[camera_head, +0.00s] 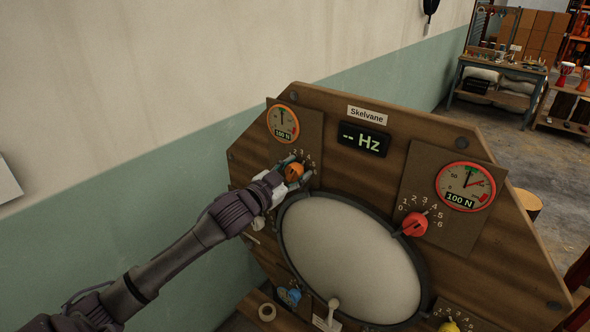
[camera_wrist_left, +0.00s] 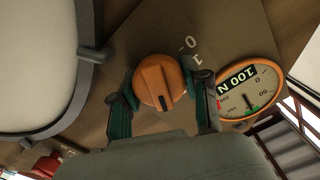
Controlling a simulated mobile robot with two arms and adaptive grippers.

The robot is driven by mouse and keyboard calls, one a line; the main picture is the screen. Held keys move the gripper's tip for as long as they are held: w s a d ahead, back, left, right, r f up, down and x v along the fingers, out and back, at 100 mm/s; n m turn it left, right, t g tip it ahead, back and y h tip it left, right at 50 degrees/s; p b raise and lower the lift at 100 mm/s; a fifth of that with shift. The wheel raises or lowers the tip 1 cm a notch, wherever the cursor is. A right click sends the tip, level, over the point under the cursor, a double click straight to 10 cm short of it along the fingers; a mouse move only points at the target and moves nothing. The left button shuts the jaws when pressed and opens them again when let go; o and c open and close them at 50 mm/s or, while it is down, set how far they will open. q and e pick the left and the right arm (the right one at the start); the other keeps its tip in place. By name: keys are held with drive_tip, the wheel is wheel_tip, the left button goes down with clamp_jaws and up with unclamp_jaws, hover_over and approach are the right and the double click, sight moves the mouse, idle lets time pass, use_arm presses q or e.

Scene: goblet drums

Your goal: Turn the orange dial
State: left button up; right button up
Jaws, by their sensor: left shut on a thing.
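The orange dial (camera_head: 293,171) is on the upper left of the wooden panel (camera_head: 340,110), under an orange-rimmed gauge (camera_head: 283,123) reading 100 N. My left gripper (camera_head: 291,167) is at the dial, its fingers on either side. In the left wrist view the dial (camera_wrist_left: 159,82) shows a dark line on its face and sits between the two fingers of my left gripper (camera_wrist_left: 160,95). The numbers 0 and 1 show beside it; the gripper hides other marks. The gauge also shows in the left wrist view (camera_wrist_left: 248,92). My right gripper is not in view.
A large pale drum skin (camera_head: 350,260) fills the panel's middle, close to the dial. A red dial (camera_head: 414,224) and red-rimmed gauge (camera_head: 466,187) are on the right. Blue (camera_head: 294,296) and yellow (camera_head: 449,327) dials are low down. A display (camera_head: 364,139) reads "-- Hz".

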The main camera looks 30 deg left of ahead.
use_arm(q)
drive_tip(key=shift+m, duration=0.6)
drive_tip(key=o, duration=1.1)
drive_tip(key=shift+o, duration=0.2)
drive_tip(key=s, duration=1.2)
drive_tip(key=shift+a, duration=0.45)
